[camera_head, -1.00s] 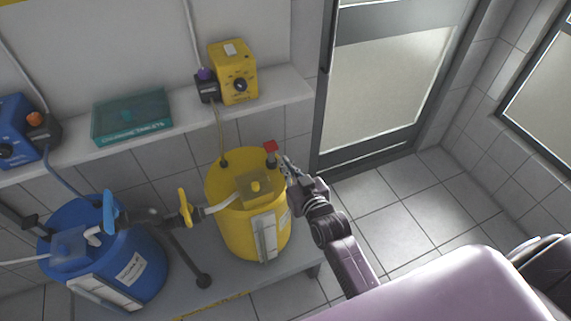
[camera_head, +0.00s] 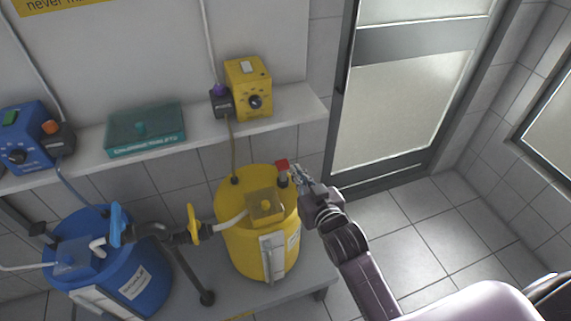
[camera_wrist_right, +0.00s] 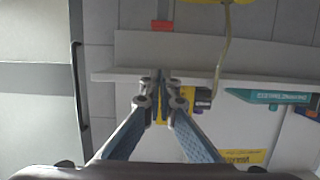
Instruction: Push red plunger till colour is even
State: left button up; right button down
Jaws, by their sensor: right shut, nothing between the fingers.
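The red plunger (camera_head: 282,164) is a small red cap on a grey stem on top of the yellow tank (camera_head: 237,222), at its right back edge. In the right wrist view the red cap (camera_wrist_right: 162,27) shows near the top, with its stem running upward. My right gripper (camera_head: 299,174) is shut and empty just right of the plunger in the head view, with a small gap apparent. In the wrist view its closed fingertips (camera_wrist_right: 159,84) lie below the red cap in the picture. A pale upright panel (camera_head: 271,257) is on the tank's front. My left gripper is not in view.
A blue tank (camera_head: 140,262) stands left, joined by a pipe with blue and yellow valve handles (camera_head: 193,224). The shelf (camera_head: 290,116) behind holds a yellow pump (camera_head: 246,85), a teal box (camera_head: 146,129) and a blue pump (camera_head: 22,135). Tiled floor (camera_head: 420,225) is clear at right.

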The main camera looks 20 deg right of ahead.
jog(key=p, duration=0.1)
send_over(285, 168)
notch_tip(285, 168, down, 2)
jog(key=shift+f, duration=0.2)
jog(key=shift+s+f, duration=0.2)
jog(key=shift+f, duration=1.9)
notch_tip(285, 168, down, 5)
jog(key=b, duration=0.3)
jog(key=shift+f, duration=0.15)
jog(key=shift+s, duration=0.1)
